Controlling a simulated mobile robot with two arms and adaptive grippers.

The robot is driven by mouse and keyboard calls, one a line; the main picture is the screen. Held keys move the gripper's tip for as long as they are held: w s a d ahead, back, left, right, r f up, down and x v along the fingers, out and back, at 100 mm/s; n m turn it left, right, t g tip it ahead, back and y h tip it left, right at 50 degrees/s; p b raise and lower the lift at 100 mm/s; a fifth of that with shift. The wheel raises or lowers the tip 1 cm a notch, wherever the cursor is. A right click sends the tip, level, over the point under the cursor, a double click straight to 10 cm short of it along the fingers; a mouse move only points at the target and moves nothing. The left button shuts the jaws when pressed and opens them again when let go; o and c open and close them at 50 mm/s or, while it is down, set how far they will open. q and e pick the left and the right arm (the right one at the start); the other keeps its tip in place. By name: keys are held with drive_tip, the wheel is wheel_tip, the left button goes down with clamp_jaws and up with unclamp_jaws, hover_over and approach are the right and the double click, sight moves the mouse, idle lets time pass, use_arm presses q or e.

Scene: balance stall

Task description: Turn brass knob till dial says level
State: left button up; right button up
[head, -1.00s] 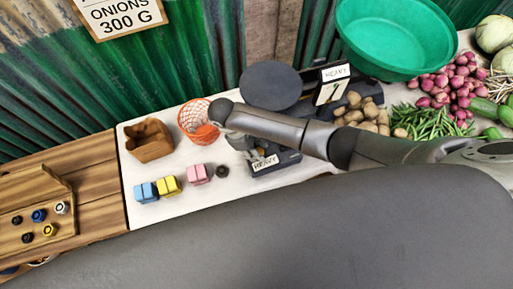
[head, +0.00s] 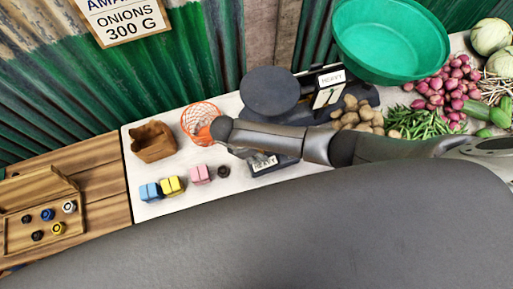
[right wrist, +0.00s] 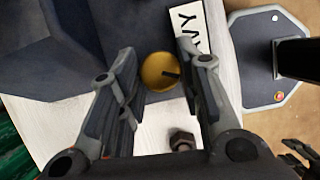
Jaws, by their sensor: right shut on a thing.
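The brass knob (right wrist: 160,72) is a round gold disc with a dark mark in the right wrist view. My right gripper (right wrist: 157,62) is shut on it, one finger on each side. In the head view my own arm hides the knob and most of that gripper. The dark balance (head: 287,144) stands on the white table, with a round black pan (head: 270,91) at the back. Its dial (head: 328,97) has a pale face beside a "HEAVY" label (head: 331,77); the needle's reading is too small to tell. My left gripper is not seen.
A second "HEAVY" label (head: 264,163) is at the balance's front. Left of it are blue (head: 149,191), yellow (head: 172,186) and pink (head: 200,174) blocks, an orange basket (head: 200,112) and a brown container (head: 153,142). Potatoes (head: 360,115) and a green basin (head: 393,40) are right.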

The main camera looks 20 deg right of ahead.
drive_tip(key=shift+r+n, duration=0.1)
drive_tip(key=shift+n, duration=0.4)
drive_tip(key=shift+t, duration=0.3)
drive_tip(key=o, duration=1)
drive_tip(key=shift+a, duration=0.1)
drive_tip(key=v, duration=1.2)
